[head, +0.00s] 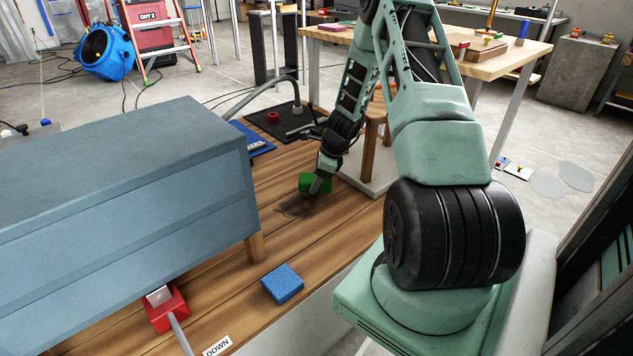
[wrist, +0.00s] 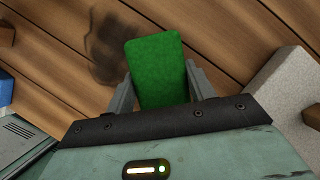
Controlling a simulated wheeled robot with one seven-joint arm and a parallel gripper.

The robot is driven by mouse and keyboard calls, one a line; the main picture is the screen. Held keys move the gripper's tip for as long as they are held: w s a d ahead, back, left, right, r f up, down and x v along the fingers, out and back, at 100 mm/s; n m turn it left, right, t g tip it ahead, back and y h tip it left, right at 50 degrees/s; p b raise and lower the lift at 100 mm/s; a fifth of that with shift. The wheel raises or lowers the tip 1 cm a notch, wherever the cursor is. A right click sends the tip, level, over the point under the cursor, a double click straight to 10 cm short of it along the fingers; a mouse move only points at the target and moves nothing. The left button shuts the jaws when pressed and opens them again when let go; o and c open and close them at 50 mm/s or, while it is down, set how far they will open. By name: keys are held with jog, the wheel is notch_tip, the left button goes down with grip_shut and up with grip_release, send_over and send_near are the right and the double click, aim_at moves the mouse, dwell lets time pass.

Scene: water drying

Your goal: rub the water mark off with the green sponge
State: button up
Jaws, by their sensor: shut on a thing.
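The green sponge (head: 317,183) is held in my gripper (head: 316,188) just over the wooden boards (head: 330,235). In the wrist view, the sponge (wrist: 158,70) sits between the two grey fingers of my gripper (wrist: 160,85), with one finger along each side. The dark water mark (head: 294,207) is on the boards next to the sponge, to its lower left in the head view. In the wrist view the mark (wrist: 112,45) lies left of the sponge, partly hidden behind it. I cannot tell whether the sponge touches the boards.
A large blue-grey box (head: 110,185) stands on the left of the boards. A stool-like wooden piece (head: 372,150) stands right behind my gripper. A dark mat (head: 275,122) lies behind.

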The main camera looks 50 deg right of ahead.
aim_at(309, 178)
jog(key=shift+r+p, duration=2.45)
jog(key=shift+r, duration=0.3)
